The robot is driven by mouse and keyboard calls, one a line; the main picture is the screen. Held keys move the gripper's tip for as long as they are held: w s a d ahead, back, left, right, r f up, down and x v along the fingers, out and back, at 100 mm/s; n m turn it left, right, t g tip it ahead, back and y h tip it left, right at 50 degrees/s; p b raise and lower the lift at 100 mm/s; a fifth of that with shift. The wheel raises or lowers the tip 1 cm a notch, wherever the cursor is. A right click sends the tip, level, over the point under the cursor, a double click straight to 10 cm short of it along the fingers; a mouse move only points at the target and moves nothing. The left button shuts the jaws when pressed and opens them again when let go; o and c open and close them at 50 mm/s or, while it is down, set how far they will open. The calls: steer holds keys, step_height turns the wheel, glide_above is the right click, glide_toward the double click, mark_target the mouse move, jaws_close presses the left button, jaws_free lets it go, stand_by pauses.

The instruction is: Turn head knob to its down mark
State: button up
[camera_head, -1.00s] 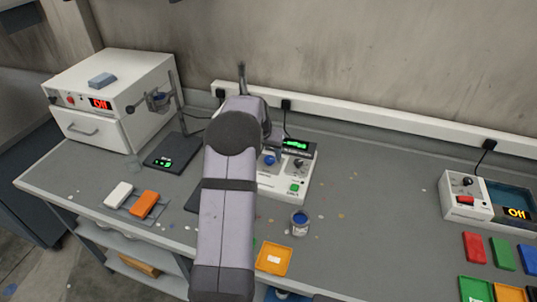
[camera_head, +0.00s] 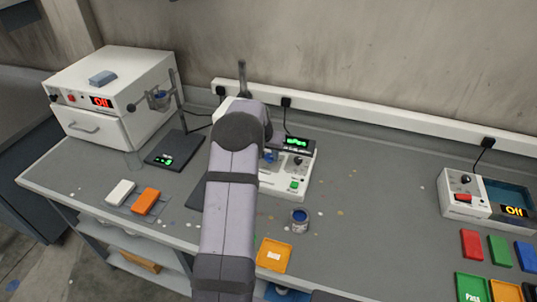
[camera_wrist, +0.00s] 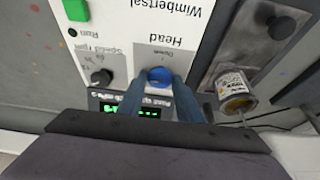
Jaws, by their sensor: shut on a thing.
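The blue head knob (camera_wrist: 159,75) sits on the white mill's front panel (camera_wrist: 165,20), under the word "Head", which appears upside down in the wrist view. My gripper (camera_wrist: 158,82) has its two bluish fingers on either side of this knob, shut on it. Which mark the knob points to cannot be read. In the head view the mill (camera_head: 297,180) stands behind my arm, with the blue knob (camera_head: 270,156) just showing beside it. The gripper itself is mostly hidden there.
Beside the head knob are a black speed knob (camera_wrist: 102,76), a green button (camera_wrist: 76,9) and a lit green display (camera_wrist: 148,112). A labelled can (camera_wrist: 235,91) is close on the other side. An open blue paint pot (camera_head: 299,221) and orange tray (camera_head: 273,255) lie in front.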

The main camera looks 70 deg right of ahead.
steer(key=shift+f, duration=0.1)
steer(key=shift+w+f+m+g+b, duration=0.15)
steer(key=shift+m+g+b, duration=0.15)
steer(key=shift+m+b, duration=0.9)
steer(key=shift+b, duration=0.4)
steer(key=shift+r+m+g, duration=0.25)
steer(key=shift+m+g, duration=0.05)
steer(key=o, duration=1)
steer(key=shift+o, duration=0.2)
steer(key=b+v, duration=0.2)
steer(key=v, duration=0.5)
steer(key=shift+r+b, duration=0.15)
steer(key=shift+b, duration=0.15)
